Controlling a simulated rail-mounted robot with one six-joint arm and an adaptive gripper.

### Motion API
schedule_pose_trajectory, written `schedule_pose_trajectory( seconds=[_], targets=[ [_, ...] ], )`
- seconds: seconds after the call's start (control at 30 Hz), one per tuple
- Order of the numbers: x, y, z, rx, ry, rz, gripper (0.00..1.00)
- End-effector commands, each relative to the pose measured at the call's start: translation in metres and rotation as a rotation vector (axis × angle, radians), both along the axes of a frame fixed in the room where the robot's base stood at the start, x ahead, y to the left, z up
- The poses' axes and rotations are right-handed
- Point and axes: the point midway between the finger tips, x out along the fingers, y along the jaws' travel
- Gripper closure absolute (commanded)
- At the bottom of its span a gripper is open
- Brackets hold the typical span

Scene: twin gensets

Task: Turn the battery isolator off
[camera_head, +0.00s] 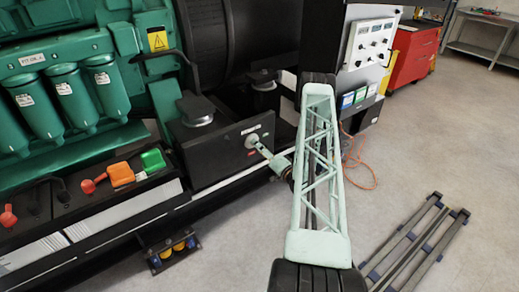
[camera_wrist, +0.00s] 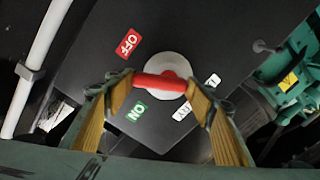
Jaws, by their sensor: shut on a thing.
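The battery isolator has a red handle (camera_wrist: 160,84) on a pale round plate (camera_wrist: 172,66), set on a black box (camera_head: 222,152). In the wrist view, a red OFF label (camera_wrist: 129,43) is at the plate's upper left and a green ON label (camera_wrist: 137,112) is at its lower left. My gripper (camera_wrist: 162,88) is shut on the red handle, with one fingertip at each end of it. The handle lies nearly level in the wrist view, its left end between the two labels. In the head view my gripper (camera_head: 262,149) reaches the box's front face, where the handle is mostly hidden.
Batteries with red, orange and green terminal covers (camera_head: 122,174) stand left of the box. A control panel (camera_head: 370,44) is at the upper right, with an orange cable (camera_head: 358,165) on the floor below. A folded ladder-like frame (camera_head: 415,245) lies at the lower right.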

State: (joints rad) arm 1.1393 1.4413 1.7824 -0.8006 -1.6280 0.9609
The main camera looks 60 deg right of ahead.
Motion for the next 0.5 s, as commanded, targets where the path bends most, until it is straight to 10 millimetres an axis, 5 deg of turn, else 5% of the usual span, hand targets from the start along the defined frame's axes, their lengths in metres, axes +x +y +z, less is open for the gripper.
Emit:
schedule_pose_trajectory(
  seconds=[0.5],
  targets=[
    [0.0018, 0.0043, -0.0026, 0.365, -0.13, 0.001, 0.61]
  ],
)
